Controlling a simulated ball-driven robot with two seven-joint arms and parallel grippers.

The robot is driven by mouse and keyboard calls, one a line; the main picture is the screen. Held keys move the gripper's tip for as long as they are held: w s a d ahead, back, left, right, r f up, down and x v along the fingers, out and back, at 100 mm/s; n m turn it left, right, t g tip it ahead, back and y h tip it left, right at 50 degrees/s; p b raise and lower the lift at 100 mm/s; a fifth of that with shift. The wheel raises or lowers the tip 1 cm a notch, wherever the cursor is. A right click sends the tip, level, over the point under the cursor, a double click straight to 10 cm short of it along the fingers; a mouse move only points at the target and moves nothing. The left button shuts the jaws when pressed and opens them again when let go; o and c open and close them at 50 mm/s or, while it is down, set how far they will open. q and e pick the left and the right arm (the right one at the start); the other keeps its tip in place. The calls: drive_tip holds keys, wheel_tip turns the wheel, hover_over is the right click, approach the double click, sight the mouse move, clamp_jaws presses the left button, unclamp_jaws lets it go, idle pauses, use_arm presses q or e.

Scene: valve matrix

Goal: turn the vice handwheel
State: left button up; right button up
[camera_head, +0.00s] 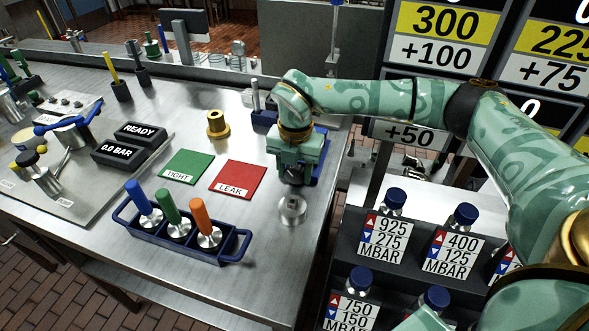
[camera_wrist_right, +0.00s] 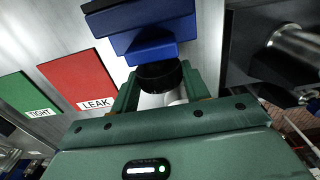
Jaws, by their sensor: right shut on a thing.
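The blue vice (camera_head: 319,167) stands near the table's right edge, largely hidden behind my right gripper (camera_head: 293,178). In the right wrist view the vice's blue body (camera_wrist_right: 150,45) is just beyond the fingers. My right gripper reaches down in front of the vice. In the wrist view its green fingers (camera_wrist_right: 158,92) are shut on a dark round part (camera_wrist_right: 160,74) at the vice, which looks like the handwheel. The fingers hide much of it. A silver disc (camera_head: 292,210) shows just below the gripper in the head view. My left gripper is not in view.
Green TIGHT (camera_head: 186,166) and red LEAK (camera_head: 238,179) mats lie to the left, with a brass fitting (camera_head: 218,125) behind. A blue tray (camera_head: 182,238) of coloured-handled tools stands at the front. A rack of labelled, blue-capped items (camera_head: 390,240) is right of the table edge.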

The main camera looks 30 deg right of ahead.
drive_tip(key=shift+s+d+r+t+y+p, duration=0.1)
drive_tip(key=shift+s+t+y+p, duration=0.05)
drive_tip(key=shift+t+y+p, duration=0.25)
drive_tip(key=shift+t+y, duration=0.4)
drive_tip(key=shift+t, duration=0.1)
drive_tip(key=shift+s+d+f+t+y, duration=0.15)
drive_tip(key=shift+f+t+y, duration=0.1)
drive_tip(key=shift+t+y, duration=0.5)
drive_tip(key=shift+t+y+b, duration=0.6)
drive_tip(key=shift+t+y, duration=0.05)
drive_tip(key=shift+t, duration=0.2)
drive_tip(key=shift+r, duration=0.1)
drive_tip(key=o, duration=1)
